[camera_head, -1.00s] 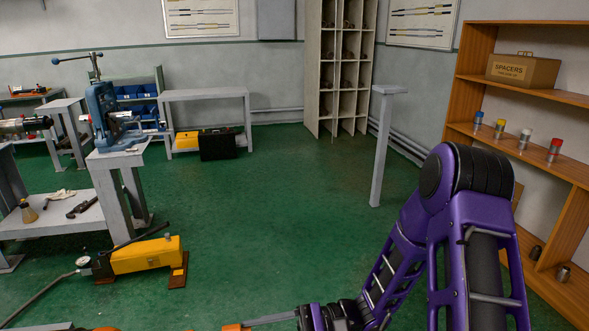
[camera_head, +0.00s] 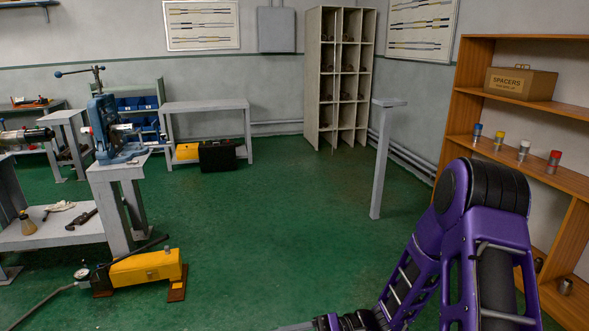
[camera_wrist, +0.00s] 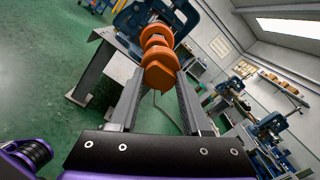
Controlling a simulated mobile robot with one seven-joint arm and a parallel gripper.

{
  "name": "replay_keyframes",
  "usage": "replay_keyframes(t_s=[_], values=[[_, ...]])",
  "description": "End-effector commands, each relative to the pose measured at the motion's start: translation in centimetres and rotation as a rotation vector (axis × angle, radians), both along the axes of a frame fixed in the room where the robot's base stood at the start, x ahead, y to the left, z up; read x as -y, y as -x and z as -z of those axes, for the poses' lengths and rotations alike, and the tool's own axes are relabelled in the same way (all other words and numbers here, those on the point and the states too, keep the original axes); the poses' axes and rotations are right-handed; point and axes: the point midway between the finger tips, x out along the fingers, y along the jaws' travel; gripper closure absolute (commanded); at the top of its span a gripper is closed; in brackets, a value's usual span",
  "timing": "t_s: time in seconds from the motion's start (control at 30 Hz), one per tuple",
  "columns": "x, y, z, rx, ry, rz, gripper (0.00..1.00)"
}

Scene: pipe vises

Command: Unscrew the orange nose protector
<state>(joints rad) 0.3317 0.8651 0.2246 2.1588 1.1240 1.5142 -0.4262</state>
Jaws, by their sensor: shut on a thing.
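The orange nose protector (camera_wrist: 160,66) is a stepped stack of orange discs and a hex-like end, seen in the wrist view at upper middle. My gripper (camera_wrist: 160,80) has its two long grey fingers on either side of the protector's near end and is shut on it. A blue vise (camera_wrist: 132,18) stands right behind the protector on a grey stand; I cannot tell how the protector joins it. In the head view only a grey finger of my gripper (camera_head: 296,326) shows at the bottom edge, and the protector is out of frame.
A yellow hydraulic pump (camera_head: 147,268) with a hose lies on the floor at left. A blue vise (camera_head: 115,125) sits on a grey stand. A wooden shelf (camera_head: 563,103) with spacers stands at right, near a grey post (camera_head: 380,160). The green floor between is clear.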

Motion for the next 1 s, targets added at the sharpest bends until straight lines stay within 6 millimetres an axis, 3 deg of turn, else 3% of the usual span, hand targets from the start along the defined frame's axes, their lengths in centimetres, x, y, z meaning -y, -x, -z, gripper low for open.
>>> replay_keyframes(t_s=[0.4,0.73,1.0], values=[[3.0,-0.8,-3.4,0.001,0.001,0.002,1.00],[4.1,-1.0,-4.4,0.004,0.017,0.001,1.00],[4.0,-0.9,-5.2,0.080,0.316,-0.002,1.00]])
